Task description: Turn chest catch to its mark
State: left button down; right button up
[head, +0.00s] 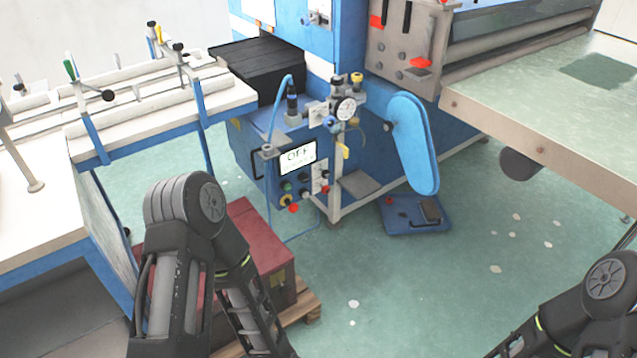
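A dark red chest (262,232) sits on a wooden pallet (303,309) at the lower left of the middle. My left arm stands in front of it and covers much of its left and front side. I cannot make out the catch or its mark on the part of the chest that shows. My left forearm runs down out of the bottom edge, so my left gripper is out of view. My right arm shows at the lower right corner, and its gripper is also out of view.
A blue machine with a control box (297,160) stands behind the chest. A white-topped bench (40,215) is at the left. A green-topped table (560,110) is at the right. A blue tray (415,228) lies on the floor. Open green floor (410,300) lies right of the chest.

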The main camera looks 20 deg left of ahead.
aim_at(284, 289)
jog(key=i+j+z, duration=0.1)
jog(key=j+z, duration=0.65)
jog(key=i+j, duration=0.05)
